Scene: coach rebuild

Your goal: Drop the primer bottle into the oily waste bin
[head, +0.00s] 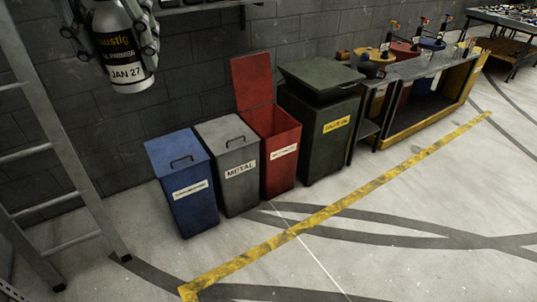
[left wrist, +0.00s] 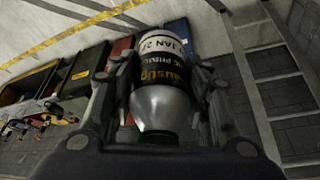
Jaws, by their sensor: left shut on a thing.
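The primer bottle (head: 122,60) is silver-grey with a black band and a white "JAN 27" label. My left gripper (head: 112,42) is shut around it, high at the upper left of the head view. The bottle (left wrist: 165,103) also shows between the two fingers in the left wrist view, its green cap end near the palm. On the floor, a red bin (head: 281,171) stands with its lid raised and its top open, right of and below the bottle. Its label is too small to read, so I cannot confirm it is the oily waste bin. My right gripper is not in view.
A closed blue bin (head: 185,190) and a closed grey METAL bin (head: 235,172) stand left of the red one. A larger dark green bin (head: 322,135) is on its right. A ladder (head: 65,150) leans at the left. A workbench (head: 425,95) stands farther right. Floor in front is clear.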

